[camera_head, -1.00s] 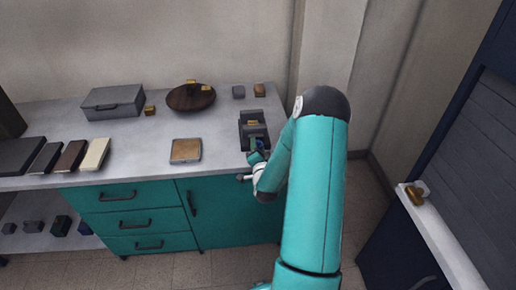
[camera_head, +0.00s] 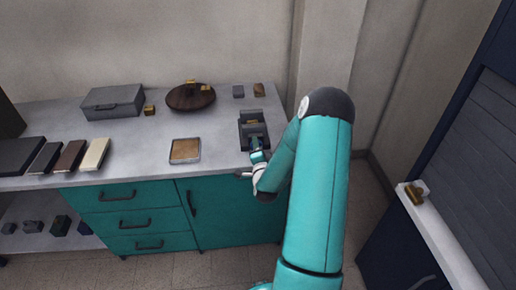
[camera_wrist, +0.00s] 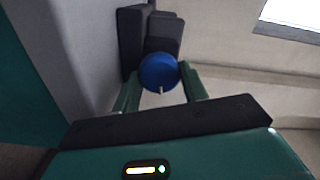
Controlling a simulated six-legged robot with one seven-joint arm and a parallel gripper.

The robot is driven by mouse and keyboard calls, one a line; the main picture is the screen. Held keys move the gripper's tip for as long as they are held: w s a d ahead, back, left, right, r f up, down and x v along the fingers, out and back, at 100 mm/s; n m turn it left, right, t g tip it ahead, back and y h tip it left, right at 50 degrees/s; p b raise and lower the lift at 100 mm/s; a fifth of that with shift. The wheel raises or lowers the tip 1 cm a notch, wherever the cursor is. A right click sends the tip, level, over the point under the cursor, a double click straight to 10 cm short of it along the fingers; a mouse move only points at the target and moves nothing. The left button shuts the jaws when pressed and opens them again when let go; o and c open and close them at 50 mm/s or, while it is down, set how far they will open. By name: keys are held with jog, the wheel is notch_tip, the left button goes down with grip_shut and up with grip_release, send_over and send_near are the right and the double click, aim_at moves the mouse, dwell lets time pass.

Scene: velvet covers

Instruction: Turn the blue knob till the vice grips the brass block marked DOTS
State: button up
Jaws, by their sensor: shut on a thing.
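The vice (camera_head: 254,126) is dark grey and stands at the right end of the counter, near its front edge. A small brass block (camera_head: 252,122) shows between its jaws in the head view; its marking is too small to read, and I cannot tell whether the jaws touch it. The blue knob (camera_wrist: 158,70) fills the gap between my gripper's green fingers (camera_wrist: 160,92) in the wrist view, with a pale mark at its lower edge. My gripper (camera_head: 257,156) is shut on the knob at the front of the vice. The wrist view hides the block behind the vice body.
The counter (camera_head: 222,128) holds a brown bowl (camera_head: 180,100) with brass pieces, a grey case (camera_head: 113,102), a framed tan pad (camera_head: 185,150) and several flat books. Two small blocks stand behind the vice. A dark cabinet (camera_head: 490,150) with a white ledge stands at the right.

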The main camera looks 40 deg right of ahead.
jog(key=o, duration=1)
jog(key=shift+s+a, duration=0.1)
jog(key=v, duration=1.3)
jog(key=shift+s+a, duration=0.25)
